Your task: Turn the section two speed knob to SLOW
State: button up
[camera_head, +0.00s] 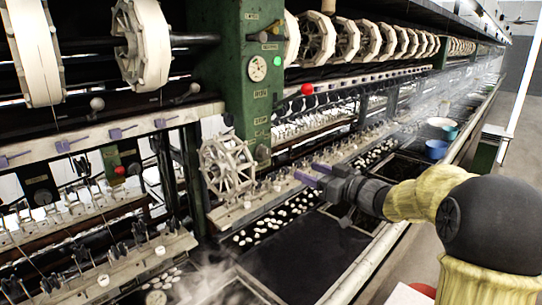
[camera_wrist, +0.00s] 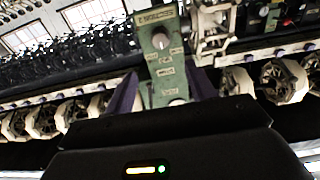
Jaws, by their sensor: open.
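A green control panel (camera_wrist: 148,77) stands in the middle of the wrist view.
The post carries a dial (camera_head: 257,68), a green light (camera_head: 278,61) and a lower knob (camera_head: 262,153). A red ball-topped lever (camera_head: 307,89) is beside it. A pale reel (camera_head: 228,166) stands left of my gripper. White cocoons float in dark basins (camera_head: 300,250); steam rises.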

aim_at(267, 155)
jog(key=p+x, duration=0.4)
jog(key=x, duration=1)
jog(key=shift+w+a, duration=0.1)
jog(key=shift+a, duration=0.05)
jog(key=shift+w+a+f, duration=0.1)
jog(key=shift+w, duration=0.15)
jog(key=shift+s, duration=0.1)
jog(key=c, duration=0.5)
jog(key=shift+a, duration=0.1)
jog(key=c, duration=0.5)
jog(key=shift+o, duration=0.2)
